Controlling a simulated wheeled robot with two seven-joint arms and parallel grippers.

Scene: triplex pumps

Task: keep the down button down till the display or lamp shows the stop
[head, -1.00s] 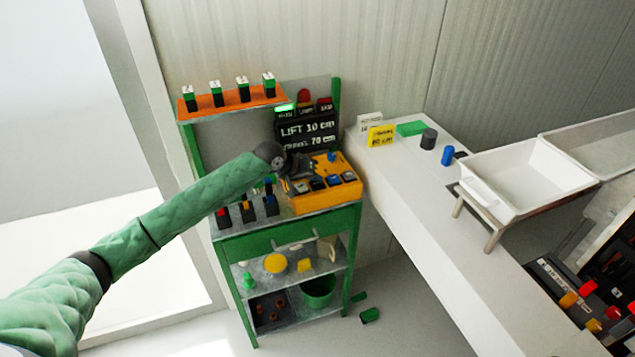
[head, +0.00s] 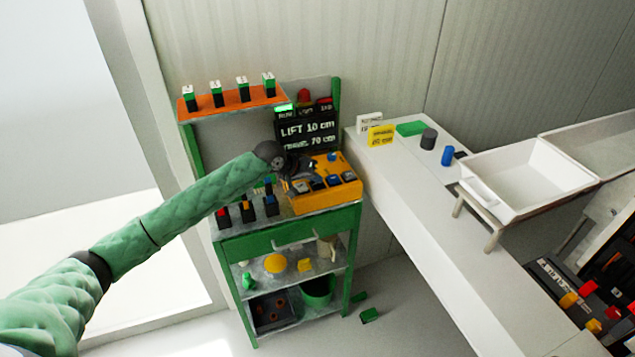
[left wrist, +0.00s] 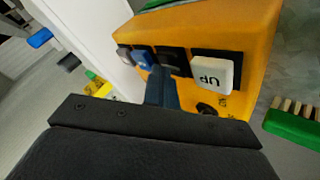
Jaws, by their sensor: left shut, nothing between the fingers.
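The yellow control box (head: 340,192) sits on the green cart's top. In the left wrist view the box (left wrist: 235,25) shows a white button marked UP (left wrist: 212,74), a black button (left wrist: 174,60) beside it, and a blue button (left wrist: 140,58). No DOWN label is readable. My left gripper (left wrist: 161,76) is shut and empty, its fingertips at the black button; I cannot tell whether they press it. In the head view it (head: 298,182) hangs over the box's left part. The black display (head: 308,132) reads LIFT 10 cm, with a second line of 70 cm. My right gripper is not in view.
A green lamp (head: 285,107) glows at the left above the display; a red lamp (head: 304,96) stands beside it. Several switches (head: 247,210) stand left of the box. An orange shelf (head: 235,101) is above. A white bench (head: 420,190) stands to the right.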

